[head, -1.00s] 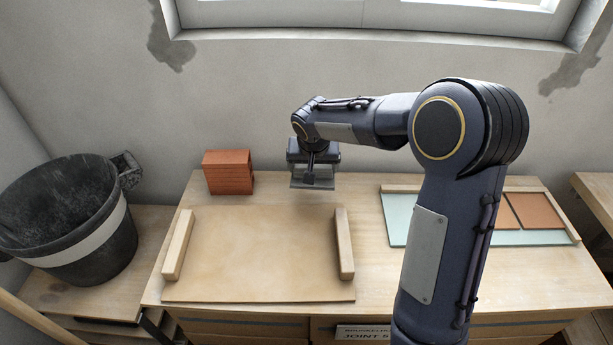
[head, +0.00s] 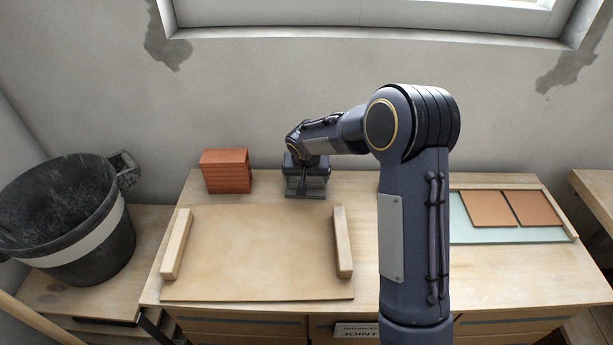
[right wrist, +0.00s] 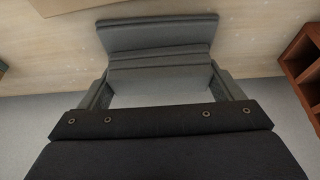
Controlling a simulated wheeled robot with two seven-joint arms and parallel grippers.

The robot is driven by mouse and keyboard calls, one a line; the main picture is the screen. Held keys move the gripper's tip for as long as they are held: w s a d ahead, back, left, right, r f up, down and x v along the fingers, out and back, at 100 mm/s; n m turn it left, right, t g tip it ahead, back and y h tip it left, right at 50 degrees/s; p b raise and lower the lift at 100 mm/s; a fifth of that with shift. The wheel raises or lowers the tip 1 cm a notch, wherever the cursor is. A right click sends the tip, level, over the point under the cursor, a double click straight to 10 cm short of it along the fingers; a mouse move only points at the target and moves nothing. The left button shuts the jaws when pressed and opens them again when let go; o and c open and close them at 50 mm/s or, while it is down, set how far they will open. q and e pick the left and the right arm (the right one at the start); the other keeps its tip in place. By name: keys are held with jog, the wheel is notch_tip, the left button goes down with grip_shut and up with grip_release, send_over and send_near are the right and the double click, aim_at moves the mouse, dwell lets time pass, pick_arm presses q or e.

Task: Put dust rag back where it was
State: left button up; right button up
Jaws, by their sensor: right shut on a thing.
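The dust rag appears as a grey folded piece (right wrist: 158,35) between my right gripper's fingers in the right wrist view. In the head view only a grey edge of it shows at the gripper (head: 306,192), low over the back of the workbench. My right gripper is shut on it, just right of the brick stack. I cannot tell whether the rag touches the bench top. My left gripper is in neither view.
A tan board (head: 255,255) with two wooden bars lies in front. Tiles (head: 487,209) lie on a pale green sheet at right. A black bucket (head: 75,220) stands at left.

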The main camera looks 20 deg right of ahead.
jog(key=o, duration=0.9)
jog(key=shift+f, duration=0.1)
jog(key=shift+c, duration=0.2)
jog(key=shift+r, duration=0.35)
jog(key=v, duration=1.1)
jog(key=s+r+n+y, duration=0.1)
jog(key=s+r+y, duration=0.3)
jog(key=s, duration=1.3)
jog(key=s+a+n+y, duration=0.1)
jog(key=s+a, duration=0.2)
jog(key=s, duration=0.4)
jog(key=s+a+f+n+t, duration=0.1)
jog(key=s+a, duration=0.1)
jog(key=s, duration=0.5)
jog(key=shift+a+f+n+y, duration=0.2)
jog(key=shift+a+n+y, duration=0.1)
jog(key=shift+a+y, duration=0.1)
jog(key=shift+s+p, duration=0.1)
jog(key=shift+p, duration=0.2)
